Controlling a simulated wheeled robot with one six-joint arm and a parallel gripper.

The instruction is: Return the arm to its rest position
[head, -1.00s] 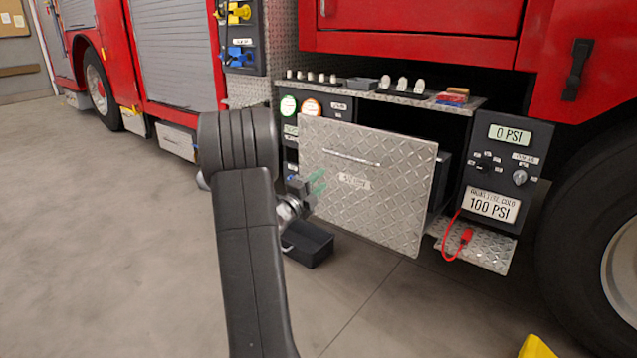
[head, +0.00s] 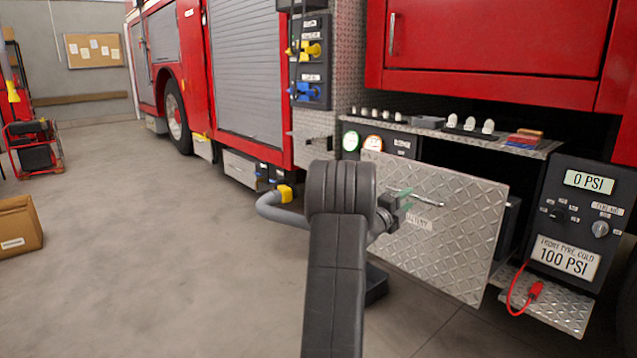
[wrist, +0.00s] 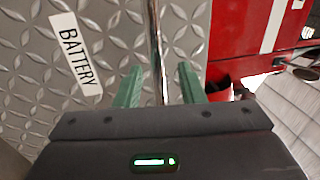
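My gripper (head: 406,205) is in front of the battery drawer's diamond-plate front (head: 455,240), at the left part of its bar handle (head: 425,200). In the wrist view my gripper's two green fingers (wrist: 158,88) stand apart, with the metal handle (wrist: 155,45) running between them. Gaps show on both sides, so the gripper is open and holds nothing. The BATTERY label (wrist: 76,52) is on the plate to the left. The drawer front stands out from the truck. My dark arm (head: 338,270) reaches forward in the middle of the head view and hides part of the scene.
A panel with a 0 PSI display (head: 590,181) and a red cable (head: 520,290) is right of the drawer. A black box (head: 376,285) is on the floor behind my arm. A cardboard box (head: 18,225) lies far left.

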